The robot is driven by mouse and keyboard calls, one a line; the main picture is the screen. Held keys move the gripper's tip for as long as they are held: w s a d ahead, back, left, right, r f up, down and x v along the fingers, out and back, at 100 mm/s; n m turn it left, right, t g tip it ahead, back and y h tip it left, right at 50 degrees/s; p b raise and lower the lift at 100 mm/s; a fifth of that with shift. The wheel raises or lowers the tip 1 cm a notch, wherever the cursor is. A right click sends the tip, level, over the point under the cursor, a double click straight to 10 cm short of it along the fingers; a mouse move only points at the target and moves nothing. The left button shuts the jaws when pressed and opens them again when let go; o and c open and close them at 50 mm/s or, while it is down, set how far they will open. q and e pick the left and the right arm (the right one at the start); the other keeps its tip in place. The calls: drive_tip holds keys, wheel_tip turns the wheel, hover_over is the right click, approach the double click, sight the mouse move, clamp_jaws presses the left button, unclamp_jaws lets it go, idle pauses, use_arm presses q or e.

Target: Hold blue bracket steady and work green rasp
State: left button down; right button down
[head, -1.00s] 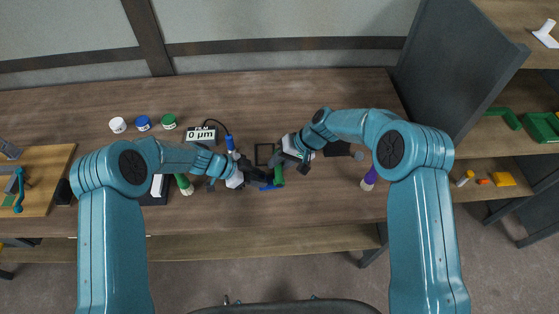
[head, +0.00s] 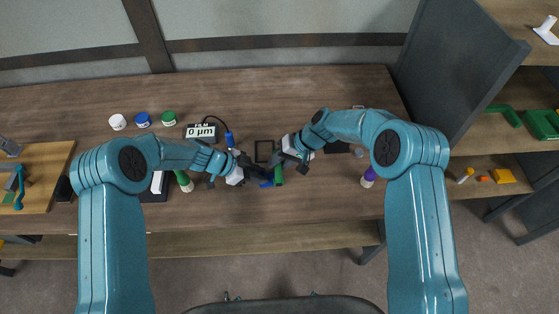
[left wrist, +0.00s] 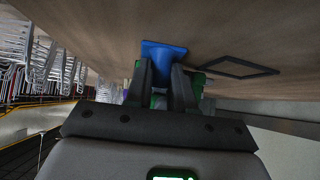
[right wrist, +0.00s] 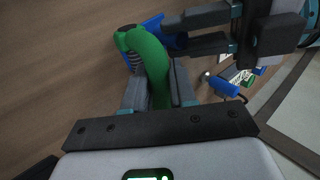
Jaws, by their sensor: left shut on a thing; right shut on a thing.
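The blue bracket (left wrist: 163,50) is gripped by my left gripper (left wrist: 163,75), whose fingers close on it just above the bench. In the head view the bracket (head: 266,183) shows only as a small blue patch beside the left fingers. The green rasp (right wrist: 150,60) is held by its curved green handle in my right gripper (right wrist: 155,95). In the right wrist view the rasp's dark ridged end lies against or very close to the blue bracket (right wrist: 152,24); I cannot tell whether they touch. In the head view the rasp (head: 278,175) stands just right of the bracket.
A film gauge reading 0 µm (head: 201,132) with a cabled blue probe (head: 229,139) is behind the left gripper. A black square frame (head: 264,151) lies behind the grippers. White, blue and green jars (head: 143,119) stand at the back left. A purple-capped bottle (head: 368,178) is right.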

drive_tip(key=shift+a+r, duration=0.1)
drive_tip(key=shift+a, duration=0.5)
drive_tip(key=shift+s, duration=0.1)
drive_tip(key=shift+s+d, duration=0.15)
drive_tip(key=shift+s, duration=0.85)
use_arm(q)
drive_tip(key=shift+s, duration=0.1)
use_arm(e)
drive_tip(key=shift+w+f, duration=0.2)
drive_tip(key=shift+w, duration=0.85)
drive_tip(key=shift+s, duration=0.1)
